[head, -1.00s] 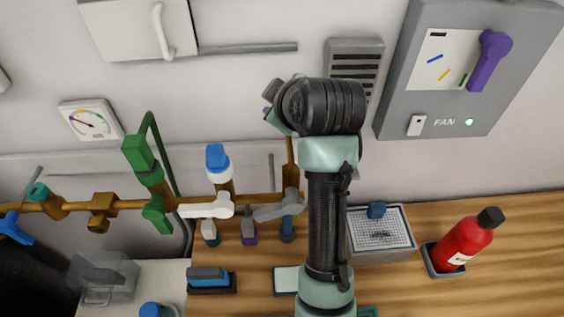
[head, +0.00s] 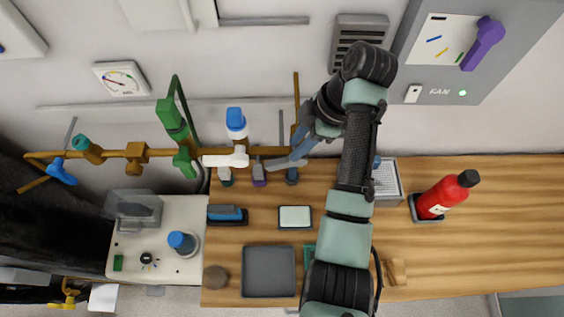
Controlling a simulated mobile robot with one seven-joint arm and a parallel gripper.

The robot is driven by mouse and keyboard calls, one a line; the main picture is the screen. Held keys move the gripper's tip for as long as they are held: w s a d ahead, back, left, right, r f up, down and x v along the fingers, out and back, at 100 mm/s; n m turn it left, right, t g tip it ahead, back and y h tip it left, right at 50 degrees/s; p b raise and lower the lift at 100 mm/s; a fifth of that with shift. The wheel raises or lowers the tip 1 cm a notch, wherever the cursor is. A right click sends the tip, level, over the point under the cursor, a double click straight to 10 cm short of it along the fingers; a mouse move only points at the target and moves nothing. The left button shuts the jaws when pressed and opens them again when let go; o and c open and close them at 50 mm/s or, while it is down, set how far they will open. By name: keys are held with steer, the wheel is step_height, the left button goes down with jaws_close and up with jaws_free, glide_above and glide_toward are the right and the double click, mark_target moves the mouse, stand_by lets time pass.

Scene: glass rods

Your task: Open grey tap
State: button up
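The grey tap (head: 284,165) is on the brown pipe along the wall, right of a white tap (head: 226,160). Its lever points left, nearly in line with the pipe. My gripper (head: 302,146) is at the right end of the grey tap, in front of the upright brown pipe. It looks very close to the tap, but I cannot tell whether it touches. My arm and wrist hide part of the gripper, so its opening is unclear.
Green valves (head: 182,150) and a blue-capped fitting (head: 236,122) stand left of the tap. Small bottles sit below it on the wooden counter (head: 460,230). A red extinguisher (head: 440,197) stands at right. The counter's right part is mostly clear.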

mark_target(283, 161)
steer(key=b+x, duration=0.3)
steer(key=x, duration=0.3)
steer(key=shift+a+f+b, duration=0.1)
steer(key=shift+f+b, duration=0.3)
steer(key=shift+a+f+p, duration=0.1)
steer(key=shift+a+p, duration=0.05)
steer(key=shift+p, duration=0.4)
steer(key=shift+x, duration=0.85)
steer(key=shift+c, duration=0.3)
jaws_close()
